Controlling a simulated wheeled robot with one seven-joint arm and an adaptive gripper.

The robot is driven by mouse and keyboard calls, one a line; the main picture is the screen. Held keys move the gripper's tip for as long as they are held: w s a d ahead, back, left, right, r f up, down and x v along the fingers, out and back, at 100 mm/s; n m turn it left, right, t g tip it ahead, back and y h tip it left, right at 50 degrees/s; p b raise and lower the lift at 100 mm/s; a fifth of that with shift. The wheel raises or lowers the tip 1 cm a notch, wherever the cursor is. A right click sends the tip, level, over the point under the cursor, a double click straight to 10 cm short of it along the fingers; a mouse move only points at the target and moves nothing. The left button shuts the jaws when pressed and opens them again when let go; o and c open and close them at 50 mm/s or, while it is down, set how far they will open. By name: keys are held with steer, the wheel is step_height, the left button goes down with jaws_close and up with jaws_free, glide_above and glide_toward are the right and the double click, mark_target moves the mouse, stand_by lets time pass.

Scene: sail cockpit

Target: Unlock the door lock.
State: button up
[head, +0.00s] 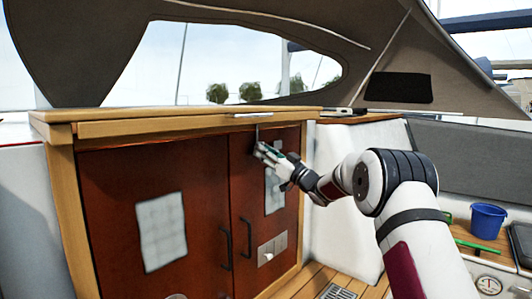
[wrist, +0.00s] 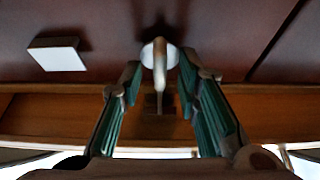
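The door lock is a small pale knob with a thin lever (wrist: 160,68) on the dark red door, seen close up in the wrist view. In the head view a thin dark piece, likely the lock, shows at the top of the right door (head: 257,133). My gripper (head: 263,152) is at the upper part of that door. In the wrist view my gripper (wrist: 160,75) is open, with one green-padded finger on each side of the lock. A gap shows between each finger and the lever. Whether the fingertips touch the door cannot be told.
The left cabinet door (head: 110,190) stands beside the right one, and both look shut. Dark handles (head: 226,245) sit near their meeting edges. A wooden top (head: 180,122) overhangs the doors. A blue bucket (head: 487,221) stands on the bench at right.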

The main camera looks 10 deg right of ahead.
steer(key=shift+c, duration=0.6)
jaws_close()
steer(key=shift+m, duration=0.3)
steer(key=shift+s+a+r+m+g+h+p, duration=0.1)
steer(key=shift+m+h+p, duration=1.15)
steer(key=shift+m, duration=2.4)
steer(key=shift+w+d+r+m+g+h+p, duration=0.1)
steer(key=shift+m+h+p, duration=0.5)
steer(key=shift+m+h, duration=2.1)
steer(key=shift+s+a+m+g+h+p, duration=0.1)
steer(key=shift+m+h+p, duration=0.7)
steer(key=shift+m, duration=3.75)
